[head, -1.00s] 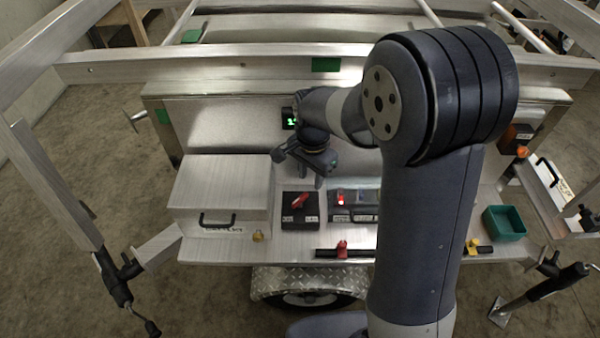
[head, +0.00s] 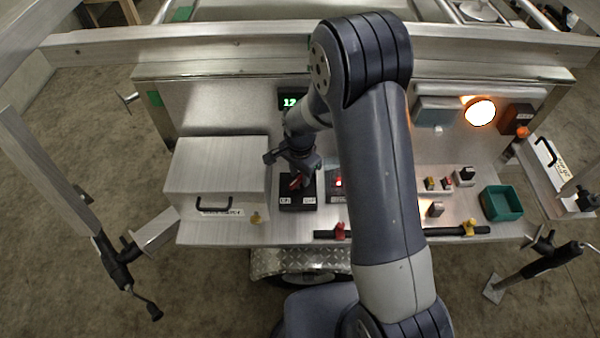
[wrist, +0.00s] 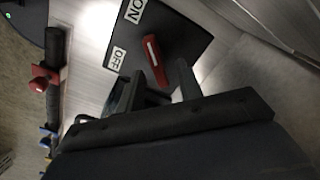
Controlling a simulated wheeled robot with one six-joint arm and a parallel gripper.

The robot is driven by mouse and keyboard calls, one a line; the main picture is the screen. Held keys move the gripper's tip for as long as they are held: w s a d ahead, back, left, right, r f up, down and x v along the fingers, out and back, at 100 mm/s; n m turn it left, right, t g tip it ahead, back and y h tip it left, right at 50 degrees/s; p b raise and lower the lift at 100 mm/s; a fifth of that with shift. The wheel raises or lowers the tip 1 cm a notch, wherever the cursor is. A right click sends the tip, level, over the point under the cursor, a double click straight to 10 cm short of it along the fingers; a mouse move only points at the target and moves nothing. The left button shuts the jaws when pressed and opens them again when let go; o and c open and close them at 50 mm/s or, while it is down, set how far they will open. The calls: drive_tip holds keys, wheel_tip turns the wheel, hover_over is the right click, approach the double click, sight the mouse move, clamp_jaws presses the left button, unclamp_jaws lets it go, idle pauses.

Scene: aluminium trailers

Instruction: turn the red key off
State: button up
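The red key (wrist: 153,50) is a bar with a white stripe on a black switch box (wrist: 188,40). The box has an ON label (wrist: 134,10) and an OFF label (wrist: 117,59); the bar's striped end lies between them and the fingers. In the head view the red key (head: 295,183) and black box (head: 298,203) sit right of a metal box. My gripper (wrist: 168,72) is open, its fingers apart at the near end of the key. I cannot tell whether a finger touches it. In the head view my gripper (head: 300,172) is just above the key and partly hides it.
A metal box (head: 215,165) with a handle stands close on the left. A dark unit with a red light (head: 338,183) is close on the right. A black rail (head: 330,234) runs along the front edge. A green tray (head: 501,203) and lit amber lamp (head: 480,112) are farther right.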

drive_tip(key=shift+f, duration=0.15)
drive_tip(key=shift+c, duration=0.2)
clamp_jaws()
